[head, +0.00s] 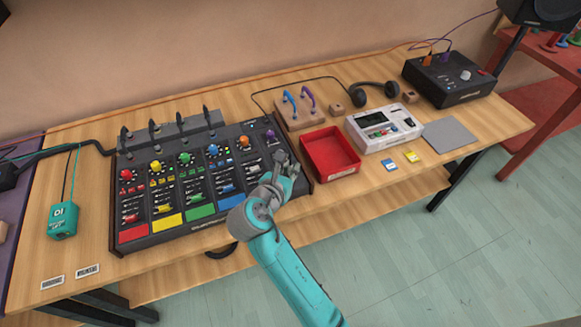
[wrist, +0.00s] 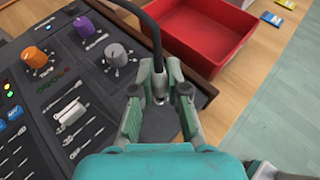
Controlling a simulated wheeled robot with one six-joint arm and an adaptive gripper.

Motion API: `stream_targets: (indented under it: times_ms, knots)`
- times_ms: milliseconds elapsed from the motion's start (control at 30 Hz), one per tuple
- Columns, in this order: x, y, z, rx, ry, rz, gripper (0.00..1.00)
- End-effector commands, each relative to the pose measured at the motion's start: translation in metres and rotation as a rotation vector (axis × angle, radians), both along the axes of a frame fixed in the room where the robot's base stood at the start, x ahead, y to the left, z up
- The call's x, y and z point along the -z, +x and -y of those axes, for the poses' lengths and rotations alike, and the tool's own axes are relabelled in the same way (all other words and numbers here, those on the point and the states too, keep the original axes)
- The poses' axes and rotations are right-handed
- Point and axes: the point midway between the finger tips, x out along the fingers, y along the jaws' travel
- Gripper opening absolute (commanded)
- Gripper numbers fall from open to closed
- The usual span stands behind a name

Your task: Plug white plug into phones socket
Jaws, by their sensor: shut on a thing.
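My gripper (head: 283,168) is over the right edge of the black mixing console (head: 208,222). In the wrist view my gripper (wrist: 160,92) is shut on a small plug (wrist: 159,88), of which only a pale grey bit shows between the fingertips. A dark cable (wrist: 155,35) rises from it. In the head view a black cable (head: 285,83) runs from the headphones (head: 375,94) towards the console's right side. The phones socket cannot be made out; the fingers hide the console surface below the plug, so I cannot tell whether the plug touches it.
A red tray (head: 330,152) stands just right of the console; it also shows in the wrist view (wrist: 200,35). Grey (wrist: 117,53), purple (wrist: 84,26) and orange (wrist: 35,57) knobs stand up left of my gripper. A white device (head: 382,128) is farther right.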

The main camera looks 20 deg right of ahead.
Motion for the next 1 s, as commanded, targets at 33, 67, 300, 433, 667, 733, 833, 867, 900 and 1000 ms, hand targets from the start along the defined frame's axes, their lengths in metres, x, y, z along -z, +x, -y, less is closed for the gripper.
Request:
stream_targets:
  times_ms: [33,67,300,433,667,733,833,867,900,1000]
  knots:
    - [0.002,0.0,0.0,0.001,0.0,-0.002,0.0]
    - [0.002,0.0,0.0,0.001,0.0,-0.002,0.0]
    - [0.008,0.0,0.0,0.001,0.0,-0.002,0.0]
    - [0.011,0.0,0.0,0.001,0.0,-0.002,0.0]
    - [0.016,0.0,0.0,0.0,0.0,-0.003,0.0]
    - [0.017,0.0,0.0,0.0,0.0,-0.003,0.16]
    - [0.017,0.0,0.0,0.001,0.0,-0.002,0.41]
    - [0.017,0.0,0.0,0.001,0.0,-0.002,0.43]
    - [0.017,0.0,0.0,0.001,0.0,-0.002,0.43]
    - [0.016,0.0,0.0,0.001,0.0,-0.002,0.43]
